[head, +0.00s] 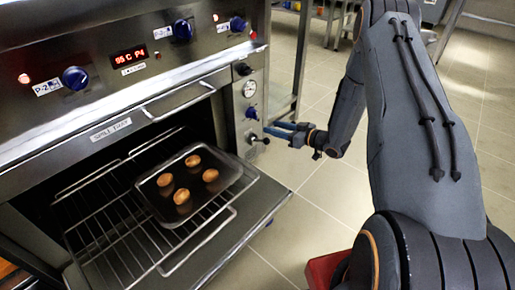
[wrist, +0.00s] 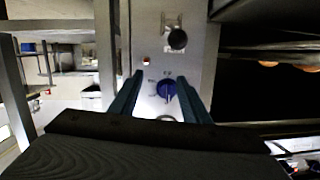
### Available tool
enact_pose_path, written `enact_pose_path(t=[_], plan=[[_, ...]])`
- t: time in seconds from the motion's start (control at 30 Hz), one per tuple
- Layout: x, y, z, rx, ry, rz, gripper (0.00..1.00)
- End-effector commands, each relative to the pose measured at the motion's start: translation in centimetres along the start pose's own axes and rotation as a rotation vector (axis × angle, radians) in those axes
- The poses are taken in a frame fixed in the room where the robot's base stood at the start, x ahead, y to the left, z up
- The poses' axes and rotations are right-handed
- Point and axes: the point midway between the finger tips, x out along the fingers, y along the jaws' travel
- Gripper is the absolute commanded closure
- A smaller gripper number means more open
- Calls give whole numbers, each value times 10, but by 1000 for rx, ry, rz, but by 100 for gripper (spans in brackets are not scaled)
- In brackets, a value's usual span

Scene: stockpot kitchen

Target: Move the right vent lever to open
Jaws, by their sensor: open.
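The oven's right side panel carries a lever with a black ball knob (head: 264,140), low down, which looks like the vent lever. In the wrist view its black knob (wrist: 177,40) stands in front of a metal bracket, beyond the fingertips. Which way the lever is set cannot be told. My gripper (head: 276,131) is in front of the panel, close to the lever and apart from it as far as I can see. In the wrist view my gripper (wrist: 162,76) is open and empty, its fingers either side of the blue knob (wrist: 167,90) in the picture.
The panel also has a gauge (head: 250,89) and another black knob (head: 243,69). The oven is open, with a tray (head: 150,190) of several brown baked items on a pulled-out wire rack (head: 110,255). Tiled floor (head: 310,220) right of the oven is free.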

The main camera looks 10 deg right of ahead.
Motion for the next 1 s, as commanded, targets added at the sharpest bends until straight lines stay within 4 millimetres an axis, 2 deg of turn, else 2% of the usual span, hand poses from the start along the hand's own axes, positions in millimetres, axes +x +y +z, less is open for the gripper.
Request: enact_pose_path(t=[0.03, 0.1, 0.3, 0.47, 0.8, 1.0], plan=[[4, 2, 26, 13, 34, -30, 57], [4, -2, 41, 28, 78, -71, 57], [0, -8, 66, 56, 155, -142, 57], [4, -12, 69, 62, 172, -160, 57], [52, -19, 61, 61, 173, -161, 57], [71, -22, 57, 61, 171, -160, 57]])
